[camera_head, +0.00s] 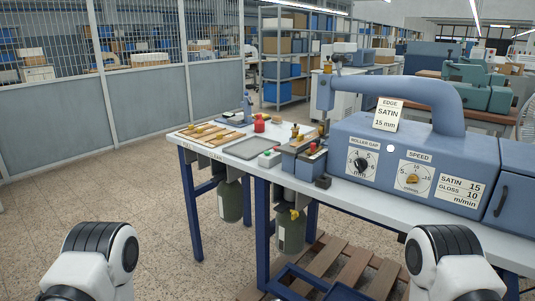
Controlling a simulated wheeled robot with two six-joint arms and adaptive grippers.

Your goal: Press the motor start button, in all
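The blue machine (395,165) stands on a long workbench at the right. A small pale box with a green top (269,158) sits on the bench left of the machine and may be a button box. A small white round spot (390,148) shows on the machine's front between its dials; I cannot tell if it is a button or a lamp. No label naming the motor start is readable. Only rounded white and black links of my two arms show, at the bottom left and bottom right. Both grippers are out of the picture, well away from the bench top.
The machine carries a roller gap dial (361,165), a speed dial (412,178) and an edge card (388,115). A grey tray (251,148), a red pot (260,124) and wooden strips lie on the bench (350,195). A pallet (335,262) and canisters are below. Floor left is clear.

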